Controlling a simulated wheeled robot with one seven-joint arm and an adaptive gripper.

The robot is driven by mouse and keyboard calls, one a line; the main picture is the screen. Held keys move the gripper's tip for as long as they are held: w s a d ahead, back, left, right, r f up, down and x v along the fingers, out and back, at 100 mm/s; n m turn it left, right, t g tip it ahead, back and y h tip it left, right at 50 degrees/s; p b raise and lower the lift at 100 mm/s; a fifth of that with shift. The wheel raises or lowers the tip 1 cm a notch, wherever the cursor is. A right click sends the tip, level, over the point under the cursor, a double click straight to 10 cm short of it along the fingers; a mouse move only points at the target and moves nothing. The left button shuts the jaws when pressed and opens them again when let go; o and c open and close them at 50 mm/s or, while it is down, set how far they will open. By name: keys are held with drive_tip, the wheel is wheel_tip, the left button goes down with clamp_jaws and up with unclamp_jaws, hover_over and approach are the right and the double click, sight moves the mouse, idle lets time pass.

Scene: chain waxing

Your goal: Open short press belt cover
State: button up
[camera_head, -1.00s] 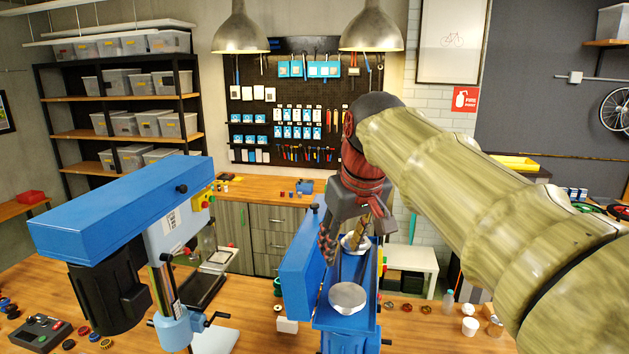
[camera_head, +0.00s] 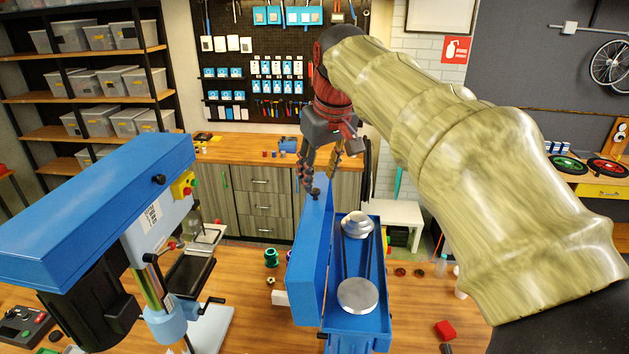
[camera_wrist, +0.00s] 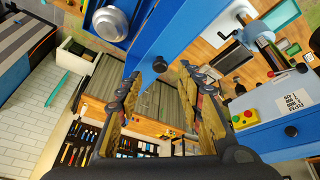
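The short press belt cover (camera_head: 308,262) is a blue lid standing up along the left side of its blue housing (camera_head: 368,322). The housing is open, and two silver pulleys (camera_head: 357,294) show inside. A black knob (camera_head: 315,193) is at the cover's far end; it also shows in the wrist view (camera_wrist: 160,65). My gripper (camera_head: 319,181) is at this far end, with its fingers apart. In the wrist view my gripper (camera_wrist: 159,74) shows one finger on each side of the knob, with gaps visible between. I cannot tell how far the fingertips reach down past the knob.
A taller press with a long blue head (camera_head: 90,195) stands on the left, its cover closed. Cabinets (camera_head: 265,200) and a pegboard (camera_head: 275,85) are behind.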

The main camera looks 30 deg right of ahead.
sight(315, 190)
drive_tip(key=shift+x, duration=2.25)
clamp_jaws()
